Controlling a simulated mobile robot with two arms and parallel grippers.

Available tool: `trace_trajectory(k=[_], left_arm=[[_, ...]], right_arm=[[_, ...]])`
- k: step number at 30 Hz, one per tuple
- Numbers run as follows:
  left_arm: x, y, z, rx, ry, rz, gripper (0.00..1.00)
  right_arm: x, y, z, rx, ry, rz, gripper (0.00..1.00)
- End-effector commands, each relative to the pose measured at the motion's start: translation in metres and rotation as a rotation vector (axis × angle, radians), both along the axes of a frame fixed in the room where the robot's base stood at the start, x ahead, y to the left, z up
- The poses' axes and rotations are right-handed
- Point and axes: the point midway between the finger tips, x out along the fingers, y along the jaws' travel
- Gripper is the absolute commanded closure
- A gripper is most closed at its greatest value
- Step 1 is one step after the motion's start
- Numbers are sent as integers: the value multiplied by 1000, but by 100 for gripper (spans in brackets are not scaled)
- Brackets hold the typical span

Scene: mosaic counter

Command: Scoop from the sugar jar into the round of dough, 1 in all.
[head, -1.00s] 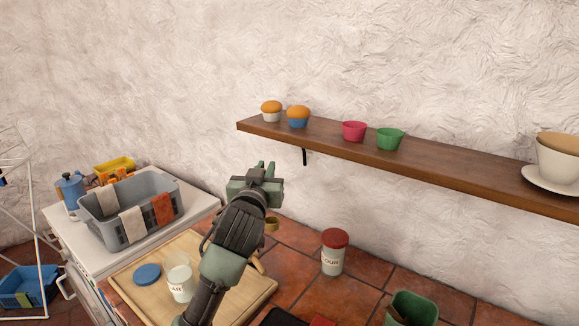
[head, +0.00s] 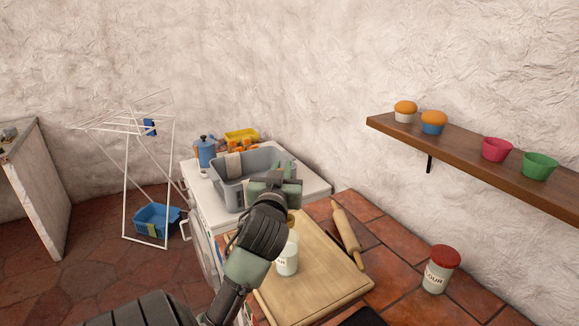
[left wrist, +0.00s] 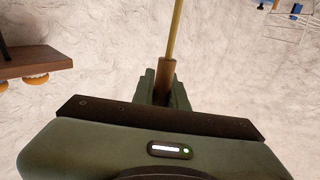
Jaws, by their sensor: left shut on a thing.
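My left gripper (head: 284,170) is raised over the counter's back left. It is shut on the brown handle of a scoop (left wrist: 167,76), whose thin brass shaft runs up out of the left wrist view. A bit of brass, likely the scoop's bowl (head: 291,218), shows below the gripper in the head view. Its contents cannot be made out. The sugar jar (head: 288,262) is white, with a partly hidden label, and stands upright on the wooden board, partly behind my arm. I cannot see the round of dough. My right gripper is out of view.
A rolling pin (head: 346,236) lies at the right side of the wooden board (head: 325,283). A red-lidded flour jar (head: 440,269) stands on the tiles. A grey basket (head: 228,192) is on the white appliance behind. A wall shelf (head: 465,160) holds muffins and cups.

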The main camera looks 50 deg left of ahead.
Motion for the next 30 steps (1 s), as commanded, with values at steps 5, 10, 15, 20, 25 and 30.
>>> trace_trajectory(k=[5,10,15,20,25,30], left_arm=[[0,0,-23,1,0,0,100],[0,0,-38,-1,1,0,100],[0,0,-55,-1,-1,0,100],[0,0,-71,-1,0,0,100],[0,0,-88,-1,0,0,100],[0,0,-103,-1,0,0,100]], right_arm=[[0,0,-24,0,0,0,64],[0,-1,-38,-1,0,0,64],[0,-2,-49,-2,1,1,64],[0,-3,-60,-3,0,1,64],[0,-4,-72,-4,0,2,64],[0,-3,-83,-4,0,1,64]])
